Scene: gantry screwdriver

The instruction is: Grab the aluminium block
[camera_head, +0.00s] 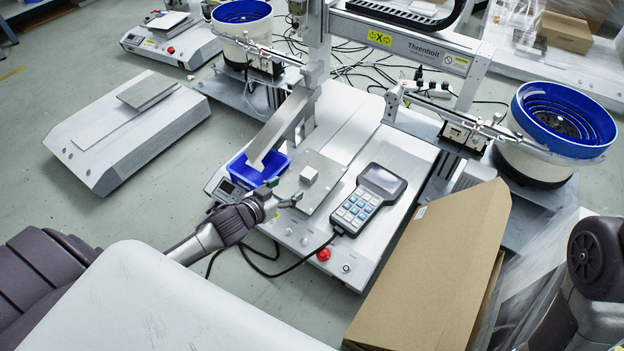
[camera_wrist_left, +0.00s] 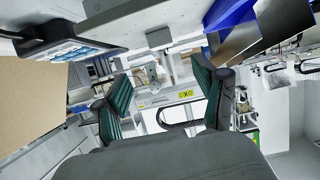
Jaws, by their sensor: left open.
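The aluminium block (camera_head: 309,174) is a small pale cube on a flat grey metal plate (camera_head: 325,189) on the gantry machine's bed. My left gripper (camera_head: 285,191) is open and empty, just to the near left of the block, apart from it. The left wrist view is upside down; the two dark green-padded fingers (camera_wrist_left: 166,95) stand wide apart with nothing between them.
A blue bin (camera_head: 240,173) and a slanted metal chute (camera_head: 285,130) stand left of the block. A keypad controller (camera_head: 370,198) with a cable lies to its right. A cardboard box (camera_head: 435,265) is at the front right. A gantry beam (camera_head: 400,40) crosses behind.

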